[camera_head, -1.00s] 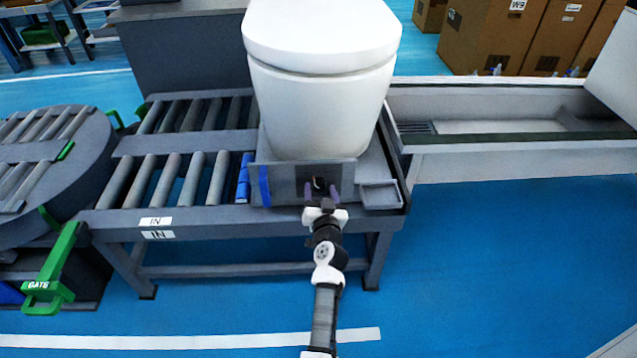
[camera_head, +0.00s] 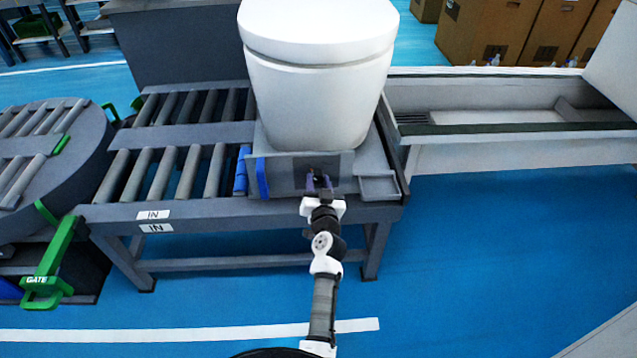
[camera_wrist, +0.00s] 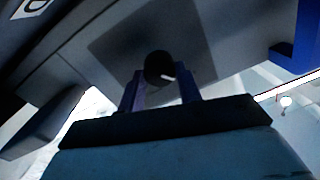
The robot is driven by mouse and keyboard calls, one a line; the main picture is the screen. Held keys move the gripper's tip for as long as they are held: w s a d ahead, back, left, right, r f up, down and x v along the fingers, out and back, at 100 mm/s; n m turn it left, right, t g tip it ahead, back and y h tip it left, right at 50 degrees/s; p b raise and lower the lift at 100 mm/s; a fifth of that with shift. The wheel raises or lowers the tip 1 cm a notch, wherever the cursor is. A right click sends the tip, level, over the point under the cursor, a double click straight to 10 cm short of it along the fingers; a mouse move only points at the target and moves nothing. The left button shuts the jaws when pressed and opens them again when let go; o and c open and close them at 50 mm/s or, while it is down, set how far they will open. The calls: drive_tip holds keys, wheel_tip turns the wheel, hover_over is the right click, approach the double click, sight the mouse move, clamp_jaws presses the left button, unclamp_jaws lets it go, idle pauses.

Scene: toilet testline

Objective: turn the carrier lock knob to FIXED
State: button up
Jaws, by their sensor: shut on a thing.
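The carrier lock knob (camera_head: 318,175) is a small dark knob on the grey front plate (camera_head: 285,176) of the carrier under the white toilet (camera_head: 315,90). In the wrist view the knob (camera_wrist: 159,66) is a round black end between two purple fingers. My gripper (camera_head: 319,183) is at the plate, shut on the knob. The fingers also show in the wrist view (camera_wrist: 160,88). The knob's pointer and any FIXED marking cannot be made out. Part of the knob is hidden by the fingers.
A blue upright piece (camera_head: 262,178) is on the plate's left side, and a small grey tray (camera_head: 379,187) is at its right. Rollers (camera_head: 170,172) lie left of the carrier. A green GATE handle (camera_head: 45,280) stands at far left. The blue floor in front is open.

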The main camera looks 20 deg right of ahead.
drive_tip(key=m+b, duration=0.1)
drive_tip(key=m, duration=0.6)
drive_tip(key=shift+m, duration=0.3)
drive_tip(key=m, duration=0.4)
drive_tip(key=shift+d+m+h, duration=0.1)
drive_tip(key=shift+m+h, duration=0.2)
drive_tip(key=shift+h, duration=0.1)
drive_tip(key=shift+f+m+p, duration=0.1)
drive_tip(key=shift+m+p, duration=0.4)
drive_tip(key=shift+m, duration=1.5)
drive_tip(key=o, duration=1)
drive_tip(key=shift+f, duration=0.1)
